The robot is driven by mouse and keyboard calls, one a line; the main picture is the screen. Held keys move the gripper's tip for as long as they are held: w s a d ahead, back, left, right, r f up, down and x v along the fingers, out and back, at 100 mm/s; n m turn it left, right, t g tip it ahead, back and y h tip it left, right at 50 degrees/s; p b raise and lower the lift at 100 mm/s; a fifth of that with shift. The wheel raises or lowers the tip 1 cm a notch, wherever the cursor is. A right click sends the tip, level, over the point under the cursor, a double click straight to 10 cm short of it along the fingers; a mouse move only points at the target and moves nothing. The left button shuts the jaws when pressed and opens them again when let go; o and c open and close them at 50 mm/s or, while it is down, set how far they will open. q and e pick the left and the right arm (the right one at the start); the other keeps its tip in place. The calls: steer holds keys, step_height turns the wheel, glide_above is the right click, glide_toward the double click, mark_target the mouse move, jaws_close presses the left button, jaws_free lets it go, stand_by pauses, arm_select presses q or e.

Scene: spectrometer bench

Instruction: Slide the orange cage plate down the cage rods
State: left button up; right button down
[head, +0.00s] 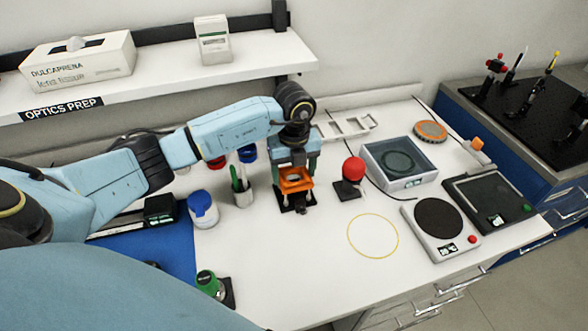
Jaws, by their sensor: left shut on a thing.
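The orange cage plate (293,186) is a square frame with an opening, just below my left gripper in the head view. My left gripper (294,171) points down over it and is shut on the plate's upper part. The cage rods are largely hidden by the gripper and the plate. A black base (297,205) stands on the white bench below the plate. How far the plate sits above this base is hard to tell. My right gripper is out of view.
A red-topped black stand (351,178) is close on the right, and a pen cup (242,192) close on the left. A blue-lidded jar (203,209) stands further left. A shelf (190,80) runs behind. The bench inside the yellow ring (373,257) is clear.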

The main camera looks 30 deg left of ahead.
arm_select(q)
steer(key=shift+f+b, duration=0.4)
steer(key=shift+f, duration=0.25)
steer(key=shift+f, duration=0.25)
steer(key=shift+f+b, duration=0.85)
steer(key=shift+f, duration=0.2)
steer(key=o, duration=1.1)
step_height(320, 180, up, 12)
stand_by(0.5)
